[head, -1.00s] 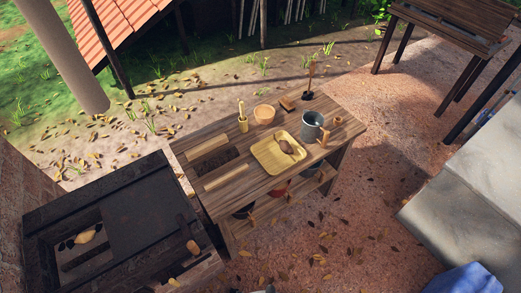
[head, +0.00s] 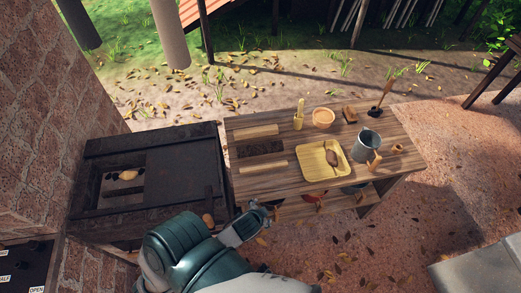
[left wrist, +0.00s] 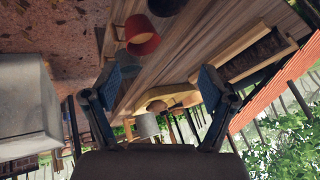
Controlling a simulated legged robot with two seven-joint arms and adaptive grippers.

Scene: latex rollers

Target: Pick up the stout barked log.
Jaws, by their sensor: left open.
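I cannot make out a stout barked log for certain in either view. A short brown wooden piece (head: 349,114) lies at the back of the wooden workbench (head: 405,150), but I see no clear bark on it. My left gripper (head: 262,211) is at the bench's front left edge in the head view, its arm rising from the bottom. In the left wrist view its two fingers (left wrist: 160,88) are spread apart with nothing between them, and the bench appears tilted beyond. My right gripper is not in view.
A dark stove-like box (head: 180,180) stands left of the bench beside a brick wall (head: 40,110). The bench holds a yellow tray (head: 308,168), a grey mug (head: 366,146) and an orange bowl (head: 323,117). A red pot (left wrist: 141,38) shows in the left wrist view.

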